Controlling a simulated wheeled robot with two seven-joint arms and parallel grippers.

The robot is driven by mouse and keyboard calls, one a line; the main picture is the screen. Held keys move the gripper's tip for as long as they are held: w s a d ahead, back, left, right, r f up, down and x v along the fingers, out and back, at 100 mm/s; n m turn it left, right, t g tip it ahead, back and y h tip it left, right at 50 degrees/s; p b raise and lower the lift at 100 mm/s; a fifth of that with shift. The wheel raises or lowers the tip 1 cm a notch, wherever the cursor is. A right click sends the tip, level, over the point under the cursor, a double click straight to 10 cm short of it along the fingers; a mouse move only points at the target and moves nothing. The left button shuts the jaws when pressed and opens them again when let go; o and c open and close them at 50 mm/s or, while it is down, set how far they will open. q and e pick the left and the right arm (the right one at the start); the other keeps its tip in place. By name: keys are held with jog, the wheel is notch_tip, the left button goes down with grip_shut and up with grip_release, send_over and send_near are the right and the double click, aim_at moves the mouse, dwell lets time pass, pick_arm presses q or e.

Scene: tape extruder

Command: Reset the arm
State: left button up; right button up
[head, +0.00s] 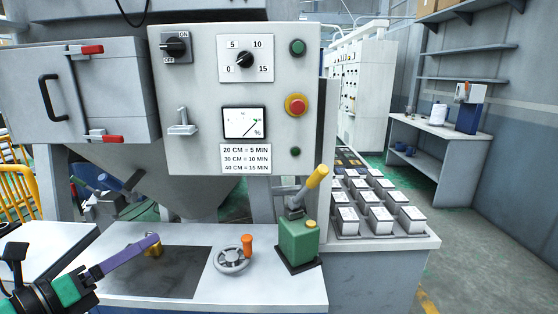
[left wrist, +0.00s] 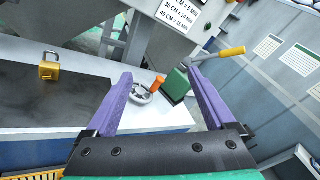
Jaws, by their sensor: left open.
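My left gripper (head: 152,242) comes in from the lower left of the head view, over the white bench. Its purple fingers are spread apart in the left wrist view (left wrist: 160,78), with nothing held between them. A green box with a yellow-handled lever (head: 299,240) stands on the bench's right part, its handle tilted up to the right. In the left wrist view the lever's yellow handle (left wrist: 231,51) lies beyond the right finger. My right gripper is in neither view.
A yellow padlock (head: 154,249) sits on the dark plate (head: 180,272), close behind the fingertip in the head view. A handwheel with an orange knob (head: 232,260) stands to its right. The control panel (head: 200,90) rises behind. White-topped blocks (head: 381,221) fill a tray at right.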

pick_arm(q)
jog(key=a+r+n+t+y, duration=0.2)
jog(key=a+n+t+y, duration=0.6)
jog(key=n, duration=0.9)
jog(key=a+f+n+g+y, duration=0.4)
jog(key=f+n+g+y, duration=0.4)
jog(key=f+n, duration=0.4)
jog(key=s+d+f+n+g+h, duration=0.1)
jog(key=s+d+f+g+h, duration=0.3)
jog(key=s+d+f+g, duration=0.5)
jog(key=s+d+f+n+g+h, duration=0.2)
jog(key=s+d+f+h, duration=0.3)
jog(key=f, duration=0.8)
notch_tip(320, 180, down, 12)
jog(key=w+d+g+p, duration=0.1)
jog(key=d+g+p, duration=0.1)
jog(key=p, duration=0.1)
jog(key=s+a+f+g+p, duration=0.1)
jog(key=s+a+f+p, duration=0.2)
jog(key=s+f, duration=1.5)
jog(key=shift+s+a+f+m+y+p, duration=0.15)
jog(key=shift+s+f+m+y+p, duration=0.2)
jog(key=shift+s+p, duration=0.4)
